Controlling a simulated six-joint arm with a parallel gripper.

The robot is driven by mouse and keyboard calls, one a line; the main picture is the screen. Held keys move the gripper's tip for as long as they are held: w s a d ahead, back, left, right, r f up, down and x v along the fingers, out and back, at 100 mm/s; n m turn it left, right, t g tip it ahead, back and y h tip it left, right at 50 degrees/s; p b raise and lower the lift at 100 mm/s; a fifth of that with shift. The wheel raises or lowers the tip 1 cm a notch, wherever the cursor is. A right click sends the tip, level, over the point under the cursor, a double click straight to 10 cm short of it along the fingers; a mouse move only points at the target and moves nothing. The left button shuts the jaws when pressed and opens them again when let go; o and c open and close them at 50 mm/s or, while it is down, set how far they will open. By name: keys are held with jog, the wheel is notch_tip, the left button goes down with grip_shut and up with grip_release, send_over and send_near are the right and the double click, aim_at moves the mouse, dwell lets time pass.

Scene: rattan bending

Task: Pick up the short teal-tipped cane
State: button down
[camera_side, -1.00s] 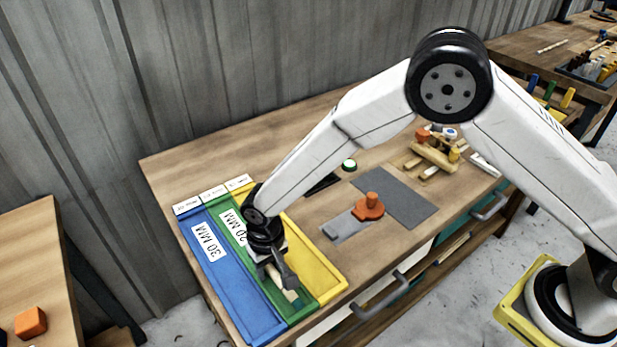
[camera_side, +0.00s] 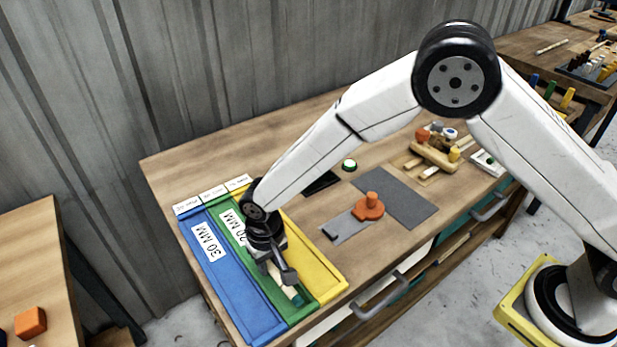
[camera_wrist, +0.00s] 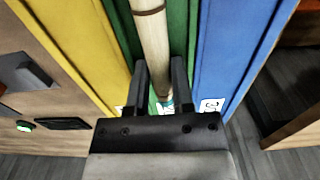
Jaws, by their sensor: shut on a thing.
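In the wrist view the cane (camera_wrist: 153,42) runs lengthwise along the green channel and shows a dark band near the top edge. A bit of teal shows low between the fingers. My gripper (camera_side: 278,272) is down at the tray, shut on the cane. In the wrist view its two dark fingers (camera_wrist: 160,70) stand on either side of the cane. Part of the cane is hidden by the gripper in the side view.
The blue tray (camera_side: 232,290) labelled 30 MM and the yellow tray (camera_side: 318,273) flank the green one. An orange knobbed piece (camera_side: 368,207) sits on a grey plate to the right. A wooden fixture (camera_side: 434,155) stands farther right. The table's back left is bare.

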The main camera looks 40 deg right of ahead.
jog(key=s+d+r, duration=0.6)
jog(key=s+r, duration=0.5)
jog(key=s, duration=0.1)
jog(key=shift+s+d+r, duration=0.2)
jog(key=shift+s+r, duration=0.1)
jog(key=shift+r, duration=0.1)
jog(key=shift+w, duration=0.1)
dwell(0.5)
send_over(270, 264)
jog(key=shift+t, duration=0.4)
notch_tip(270, 264, down, 6)
jog(key=shift+r, duration=0.25)
jog(key=shift+f, duration=0.15)
jog(key=shift+f, duration=2.9)
